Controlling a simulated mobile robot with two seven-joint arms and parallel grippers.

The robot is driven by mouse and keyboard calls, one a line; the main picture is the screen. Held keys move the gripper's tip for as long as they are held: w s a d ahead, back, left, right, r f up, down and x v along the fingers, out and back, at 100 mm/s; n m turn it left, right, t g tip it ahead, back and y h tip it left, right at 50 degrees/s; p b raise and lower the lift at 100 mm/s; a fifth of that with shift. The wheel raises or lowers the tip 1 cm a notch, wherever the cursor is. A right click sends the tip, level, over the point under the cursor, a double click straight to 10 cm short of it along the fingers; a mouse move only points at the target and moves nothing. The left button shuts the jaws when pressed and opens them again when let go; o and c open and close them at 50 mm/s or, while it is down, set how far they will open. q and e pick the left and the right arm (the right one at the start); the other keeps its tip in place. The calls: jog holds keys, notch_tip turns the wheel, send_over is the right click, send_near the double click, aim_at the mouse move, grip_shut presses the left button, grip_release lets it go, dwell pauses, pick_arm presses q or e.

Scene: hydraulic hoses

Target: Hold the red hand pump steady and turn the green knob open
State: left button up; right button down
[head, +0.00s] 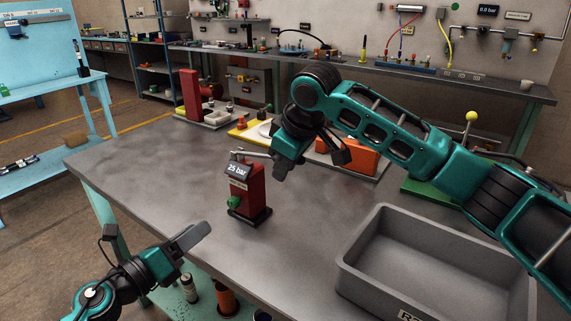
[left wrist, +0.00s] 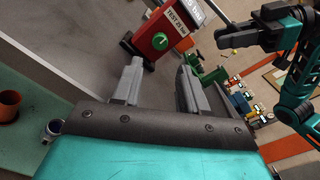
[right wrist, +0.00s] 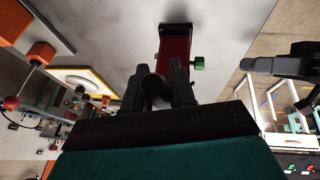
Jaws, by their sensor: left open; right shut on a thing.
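The red hand pump (head: 254,186) stands upright on the grey bench, with a "25 bar" display on top. Its green knob (head: 234,202) is low on the side facing my left gripper; the knob also shows in the left wrist view (left wrist: 160,41). My right gripper (head: 280,167) is shut on the dark end of the pump's lever (head: 251,154), to the right of the pump body. The dark grip shows between its fingers in the right wrist view (right wrist: 153,84). My left gripper (head: 203,231) is open and empty, apart from the knob, near the bench's front edge.
A grey bin (head: 385,223) stands at the right front of the bench. An orange box (head: 352,158) and a yellow tray (head: 250,132) lie behind my right gripper. Another red device (head: 191,96) stands at the far left. The bench left of the pump is clear.

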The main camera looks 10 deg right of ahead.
aim_at(230, 205)
pick_arm(q)
jog(key=shift+o, duration=1.2)
jog(key=shift+s+a+m, duration=0.1)
jog(key=shift+m, duration=0.2)
jog(key=w+d+m, duration=0.2)
jog(key=w+d, duration=0.1)
jog(key=w+d+m, duration=0.2)
jog(key=w+d, duration=0.2)
jog(key=shift+d+m, duration=0.25)
jog(key=shift+m, duration=0.05)
grip_shut()
